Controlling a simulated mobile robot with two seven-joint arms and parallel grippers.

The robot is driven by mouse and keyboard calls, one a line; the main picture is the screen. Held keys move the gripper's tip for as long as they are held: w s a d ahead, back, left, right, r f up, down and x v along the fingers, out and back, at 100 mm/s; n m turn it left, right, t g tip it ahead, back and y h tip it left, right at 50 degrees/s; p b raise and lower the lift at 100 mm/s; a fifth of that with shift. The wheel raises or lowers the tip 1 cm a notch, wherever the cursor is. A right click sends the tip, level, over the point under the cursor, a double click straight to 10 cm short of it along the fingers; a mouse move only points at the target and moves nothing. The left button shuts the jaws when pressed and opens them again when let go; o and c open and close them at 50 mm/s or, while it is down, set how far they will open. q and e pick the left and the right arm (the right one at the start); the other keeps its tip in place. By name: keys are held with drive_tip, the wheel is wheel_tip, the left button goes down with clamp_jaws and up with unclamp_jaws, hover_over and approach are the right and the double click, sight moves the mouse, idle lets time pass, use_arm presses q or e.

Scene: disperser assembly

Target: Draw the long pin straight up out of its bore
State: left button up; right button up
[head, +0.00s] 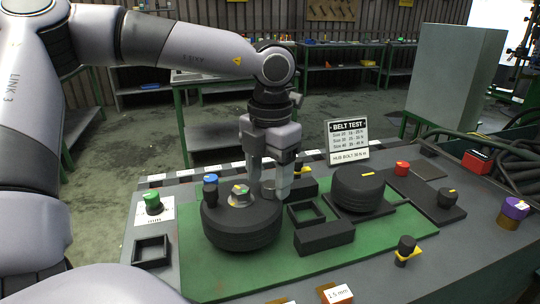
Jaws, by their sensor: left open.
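My left gripper (268,194) points down over the right side of a large black round pulley (241,228) on the green mat. Its two grey fingers are apart, with a small grey round part showing low between them; I cannot tell whether they touch it. On the pulley, left of the fingers, are a grey hub (239,196) with a coloured top and a black knob with a blue cap (211,186). I cannot make out the long pin or its bore for certain; the fingers may hide them. My right gripper is not in view.
A second black pulley (358,190) stands to the right on the green mat (270,268). A black block (324,237) and square frame (306,214) lie between. A green button (153,202) is left, a red one (402,168) right. A belt test sign (348,140) stands behind.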

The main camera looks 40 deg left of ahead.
use_arm(q)
drive_tip(key=shift+f, duration=0.7)
clamp_jaws()
wheel_tip(320, 180, up, 10)
drive_tip(key=p, duration=0.5)
drive_tip(key=shift+p, duration=0.4)
idle(0.9)
